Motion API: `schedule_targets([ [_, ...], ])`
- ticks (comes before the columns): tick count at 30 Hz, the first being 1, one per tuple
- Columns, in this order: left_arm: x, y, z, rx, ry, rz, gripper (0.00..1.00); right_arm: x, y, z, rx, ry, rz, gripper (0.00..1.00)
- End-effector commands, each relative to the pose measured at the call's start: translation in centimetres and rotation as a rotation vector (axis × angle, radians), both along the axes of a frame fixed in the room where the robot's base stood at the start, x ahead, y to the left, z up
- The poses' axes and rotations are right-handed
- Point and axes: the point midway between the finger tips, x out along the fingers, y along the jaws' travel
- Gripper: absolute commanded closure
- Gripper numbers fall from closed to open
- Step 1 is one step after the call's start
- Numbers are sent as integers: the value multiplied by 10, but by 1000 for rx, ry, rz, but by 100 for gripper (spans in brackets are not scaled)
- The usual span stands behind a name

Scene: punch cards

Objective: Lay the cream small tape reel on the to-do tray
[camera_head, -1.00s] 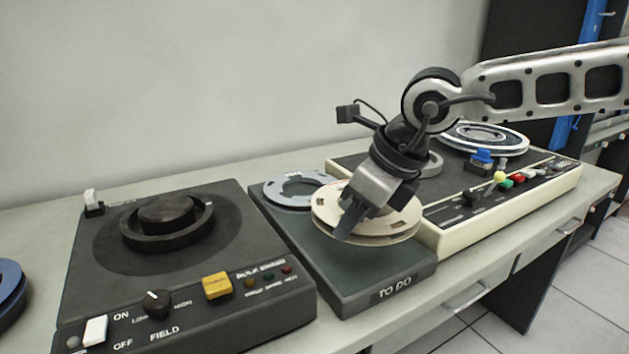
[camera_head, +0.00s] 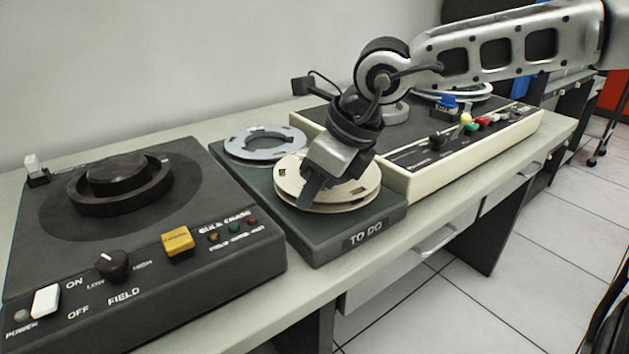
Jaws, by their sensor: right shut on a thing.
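The cream small tape reel (camera_head: 356,192) is over the front part of the dark grey to-do tray (camera_head: 318,247), close to its surface. I cannot tell whether it touches the tray. My right gripper (camera_head: 312,190) is shut on the reel at its left front side, and its jaws hide part of the reel. A pale blue-grey reel (camera_head: 240,146) lies on the back part of the same tray. My left gripper is not in view.
A black bulk eraser (camera_head: 222,255) with knobs and buttons stands left of the tray. A cream-sided tape deck (camera_head: 440,172) with coloured buttons stands right, with a reel (camera_head: 462,92) at its back. The table's front edge is near the tray.

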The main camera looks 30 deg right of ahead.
Motion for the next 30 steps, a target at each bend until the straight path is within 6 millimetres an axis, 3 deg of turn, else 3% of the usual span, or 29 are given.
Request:
schedule_targets([
  [30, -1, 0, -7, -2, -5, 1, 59, 3, 2, 1, 1, -3, 0, 100],
])
